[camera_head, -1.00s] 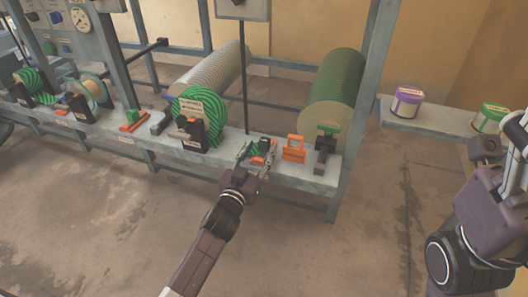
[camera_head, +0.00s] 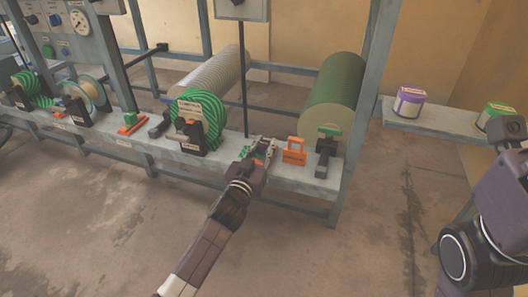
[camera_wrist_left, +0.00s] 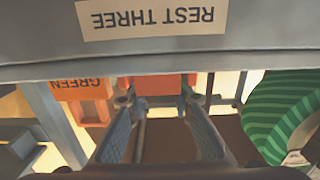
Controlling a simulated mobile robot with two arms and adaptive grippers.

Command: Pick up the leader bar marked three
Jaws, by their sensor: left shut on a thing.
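My left gripper (camera_head: 264,144) is at the front shelf between the large green-striped spool and an orange tag. It is shut on a small piece, the leader bar by its place, mostly hidden by the fingers; bits of green and orange show around them. In the left wrist view the two fingers (camera_wrist_left: 160,105) stand on either side of an orange block (camera_wrist_left: 160,84) under a grey edge with an upside-down label, REST THREE (camera_wrist_left: 153,15). The bar's own marking cannot be read.
The orange tag (camera_head: 293,152), marked GREEN in the wrist view (camera_wrist_left: 86,86), stands just right of the gripper. The striped spool (camera_head: 203,118) is close on the left. A green roller (camera_head: 335,88) lies behind. Paint cans (camera_head: 408,103) stand on the right shelf.

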